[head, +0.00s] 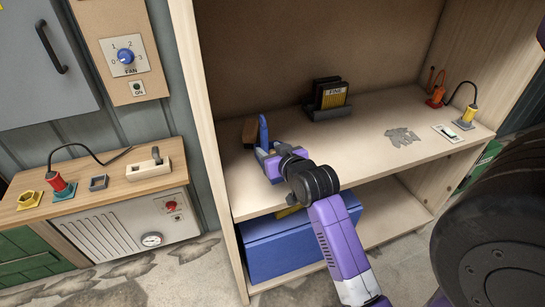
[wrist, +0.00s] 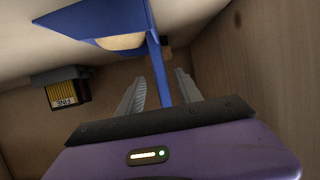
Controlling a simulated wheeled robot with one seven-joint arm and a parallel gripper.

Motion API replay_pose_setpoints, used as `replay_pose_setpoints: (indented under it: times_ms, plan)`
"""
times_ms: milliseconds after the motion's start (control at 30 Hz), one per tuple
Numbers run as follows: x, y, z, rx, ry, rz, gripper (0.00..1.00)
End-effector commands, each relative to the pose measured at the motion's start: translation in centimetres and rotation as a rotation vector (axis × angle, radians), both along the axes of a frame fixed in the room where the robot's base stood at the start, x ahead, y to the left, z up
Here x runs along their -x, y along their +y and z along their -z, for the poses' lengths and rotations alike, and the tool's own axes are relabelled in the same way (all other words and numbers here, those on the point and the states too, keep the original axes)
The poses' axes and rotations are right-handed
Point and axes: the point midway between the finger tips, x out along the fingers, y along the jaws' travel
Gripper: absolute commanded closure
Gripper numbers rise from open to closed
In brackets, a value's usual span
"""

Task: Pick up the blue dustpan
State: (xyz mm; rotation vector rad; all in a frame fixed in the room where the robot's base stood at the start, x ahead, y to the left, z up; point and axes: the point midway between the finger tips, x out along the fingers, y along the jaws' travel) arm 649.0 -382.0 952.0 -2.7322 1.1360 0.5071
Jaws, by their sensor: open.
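The blue dustpan (head: 263,132) is at the left end of the shelf's upper board in the head view, partly hidden by my gripper (head: 268,158). In the wrist view the dustpan (wrist: 105,20) fills the upper part, and its narrow blue handle runs down between my two grey fingers (wrist: 159,77). My gripper is open, with a finger on either side of the handle. I see a gap at the left finger; whether the right finger touches the handle I cannot tell.
A brown block (head: 249,132) is beside the dustpan, near the shelf's left wall (head: 203,130). A dark holder labelled FINE (head: 331,97) stands at the back. A blue box (head: 290,243) sits below.

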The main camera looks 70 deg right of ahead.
Motion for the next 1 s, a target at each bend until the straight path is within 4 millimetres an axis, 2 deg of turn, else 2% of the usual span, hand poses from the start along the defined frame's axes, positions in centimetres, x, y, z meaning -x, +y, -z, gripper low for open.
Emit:
replay_pose_setpoints:
  times_ms: [367, 700, 1000]
  plan:
    - [-2.0, -1.9, 1.9, -0.021, 0.018, -0.002, 0.58]
    - [-4.7, -4.5, 3.7, -0.020, 0.017, -0.002, 0.58]
    - [-4.9, -4.8, 3.9, -0.019, 0.018, -0.003, 0.58]
